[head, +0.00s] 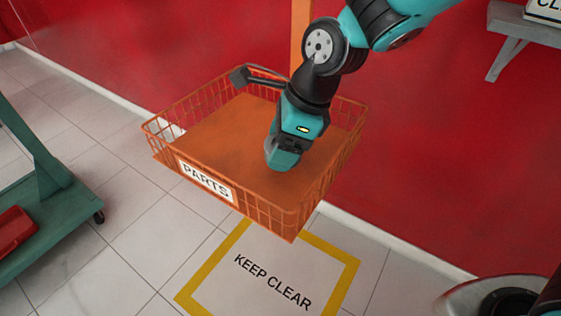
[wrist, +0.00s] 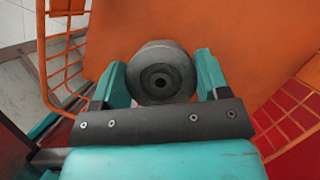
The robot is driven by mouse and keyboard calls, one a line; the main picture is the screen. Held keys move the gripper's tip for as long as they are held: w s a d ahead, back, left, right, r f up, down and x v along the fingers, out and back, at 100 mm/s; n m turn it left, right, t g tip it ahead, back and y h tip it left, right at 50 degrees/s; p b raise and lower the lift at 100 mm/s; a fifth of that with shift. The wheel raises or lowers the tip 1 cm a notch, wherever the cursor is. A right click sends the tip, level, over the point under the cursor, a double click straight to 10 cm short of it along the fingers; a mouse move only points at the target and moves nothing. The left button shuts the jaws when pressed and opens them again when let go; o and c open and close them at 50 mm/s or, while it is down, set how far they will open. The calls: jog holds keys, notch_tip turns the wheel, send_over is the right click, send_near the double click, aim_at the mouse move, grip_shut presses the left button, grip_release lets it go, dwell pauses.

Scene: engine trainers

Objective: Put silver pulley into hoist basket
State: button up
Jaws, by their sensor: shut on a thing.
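The silver pulley (wrist: 162,73) is a grey round part with a dark centre hole in the wrist view. My gripper (wrist: 161,80) is shut on it, with one teal finger on each side. In the head view my gripper (head: 283,158) points down over the orange hoist basket (head: 212,135), inside its rim. The pulley is hidden behind my gripper there. The basket has wire mesh sides, a flat orange floor and a "PARTS" label. Its floor also shows behind the pulley in the wrist view (wrist: 235,35). I cannot tell whether the pulley touches the floor.
An orange post (head: 301,35) rises behind the basket against the red wall (head: 440,150). A green wheeled frame (head: 50,215) with a red item (head: 14,232) stands at left. A yellow-bordered "KEEP CLEAR" floor mark (head: 272,282) lies below. A grey wall shelf (head: 510,35) is at upper right.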

jog(key=shift+f+b, duration=0.3)
jog(key=shift+f, duration=1.8)
jog(key=shift+f, duration=0.1)
jog(key=o, duration=1.2)
jog(key=p+v, duration=0.2)
jog(key=v, duration=1)
jog(key=shift+s+d+r+n, duration=0.55)
jog(key=shift+s+d+n, duration=0.65)
jog(key=shift+s+n, duration=2.25)
jog(key=shift+s+d+r+n, duration=0.5)
jog(key=shift+s+d+n, duration=0.85)
jog(key=shift+n, duration=3.85)
jog(key=shift+s+d+r+n, duration=0.55)
jog(key=shift+s+d+n, duration=0.45)
jog(key=shift+s+n, duration=2.5)
